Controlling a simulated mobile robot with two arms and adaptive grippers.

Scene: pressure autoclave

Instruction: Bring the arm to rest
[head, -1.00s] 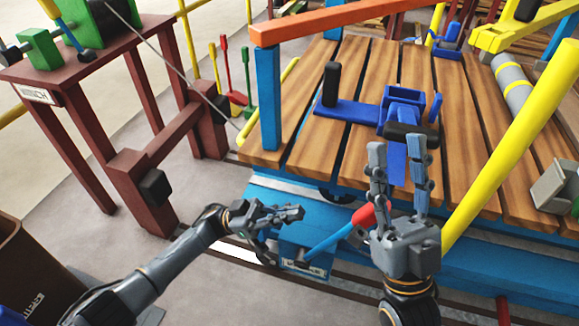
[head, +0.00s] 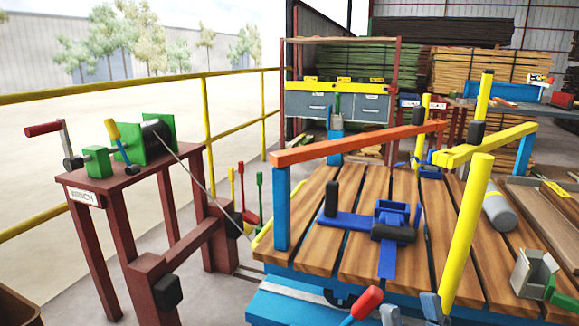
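Only the fingertips of my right gripper (head: 411,309) show, at the bottom edge of the head view. The two tips stand apart with nothing seen between them; the palm and arm are cut off below. My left gripper and arm are out of view. A lever with a red grip (head: 367,302) and a blue shaft shows just left of my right fingertips, apart from them in the picture. Its lower end is out of view.
The wooden-decked cart (head: 351,247) fills the right centre, with a blue clamp (head: 391,220), an orange bar (head: 355,143) and a yellow post (head: 466,230). A dark red winch stand (head: 113,176) is on the left. Yellow railings (head: 207,108) and timber stacks (head: 488,68) lie behind.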

